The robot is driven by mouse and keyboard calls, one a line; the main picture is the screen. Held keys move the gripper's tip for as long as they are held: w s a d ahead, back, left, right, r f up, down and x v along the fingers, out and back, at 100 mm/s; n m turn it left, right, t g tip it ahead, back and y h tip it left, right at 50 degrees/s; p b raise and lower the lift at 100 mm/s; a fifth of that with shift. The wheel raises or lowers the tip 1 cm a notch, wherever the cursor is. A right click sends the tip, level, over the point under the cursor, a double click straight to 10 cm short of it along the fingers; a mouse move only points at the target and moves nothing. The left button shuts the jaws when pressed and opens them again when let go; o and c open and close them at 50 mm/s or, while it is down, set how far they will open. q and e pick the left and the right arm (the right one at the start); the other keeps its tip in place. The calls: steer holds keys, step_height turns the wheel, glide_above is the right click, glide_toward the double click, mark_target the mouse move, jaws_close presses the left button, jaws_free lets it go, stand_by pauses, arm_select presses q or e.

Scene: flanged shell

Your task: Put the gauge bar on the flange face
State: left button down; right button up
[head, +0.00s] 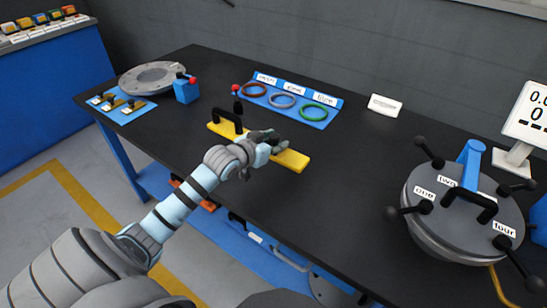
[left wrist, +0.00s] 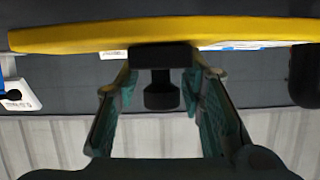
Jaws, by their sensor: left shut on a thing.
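The gauge bar (head: 292,160) is a long yellow bar with a black handle at its left end. My left gripper (head: 272,143) is at its middle and shut on it. In the left wrist view the yellow bar (left wrist: 80,37) runs across the top, with a black block and knob below it between my fingers (left wrist: 160,95). I cannot tell whether the bar touches the table. A grey round shell (head: 450,205) with labelled black knobs, a blue post and a black handle stands at the right. A flat grey flange ring (head: 160,77) lies at the back left. My right gripper is out of view.
A blue board (head: 291,101) with three coloured rings lies behind the bar. A blue block (head: 186,91) and a blue plate (head: 124,109) with small parts are at the left. A white label block (head: 384,105) and a display (head: 527,115) stand behind. The black tabletop (head: 350,180) between bar and shell is clear.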

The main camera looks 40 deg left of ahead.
arm_select(q)
step_height(320, 180, down, 4)
steer(key=shift+f+b, duration=0.25)
steer(key=shift+b, duration=0.45)
steer(key=c, duration=1.1)
jaws_free()
steer(key=shift+s+d+r, duration=0.1)
steer(key=shift+o, duration=0.2)
